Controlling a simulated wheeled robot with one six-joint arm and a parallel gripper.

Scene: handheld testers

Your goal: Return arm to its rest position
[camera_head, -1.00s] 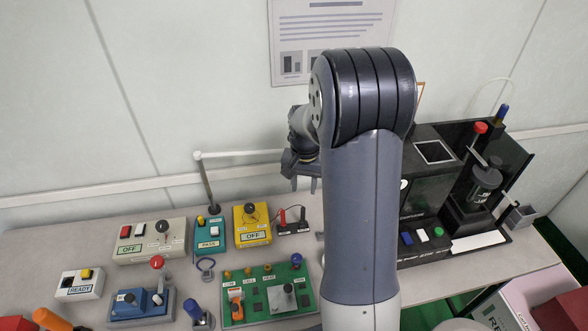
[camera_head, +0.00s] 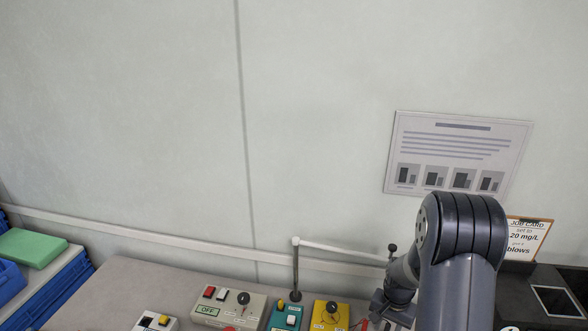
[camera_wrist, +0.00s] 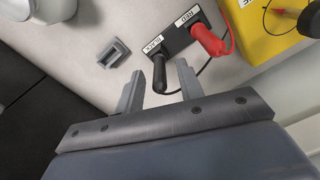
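My arm (camera_head: 462,255) stands at the right of the head view, bent over at its dark elbow. My gripper (camera_head: 388,310) hangs behind and left of it near the bench, partly cut off by the frame's lower edge. In the wrist view my gripper (camera_wrist: 160,72) has its two grey fingers apart, with nothing clearly held. A black probe handle (camera_wrist: 158,76) shows between and beyond the fingertips; I cannot tell the distance. A red probe handle (camera_wrist: 210,40) lies beside it on a black labelled holder.
The bench (camera_head: 150,285) carries a grey OFF box (camera_head: 228,306), a teal tester (camera_head: 285,318) and a yellow tester (camera_head: 330,314). A white rod (camera_head: 340,250) on a post runs behind my gripper. A job card (camera_head: 526,238) stands right. Blue crates (camera_head: 55,290) are far left.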

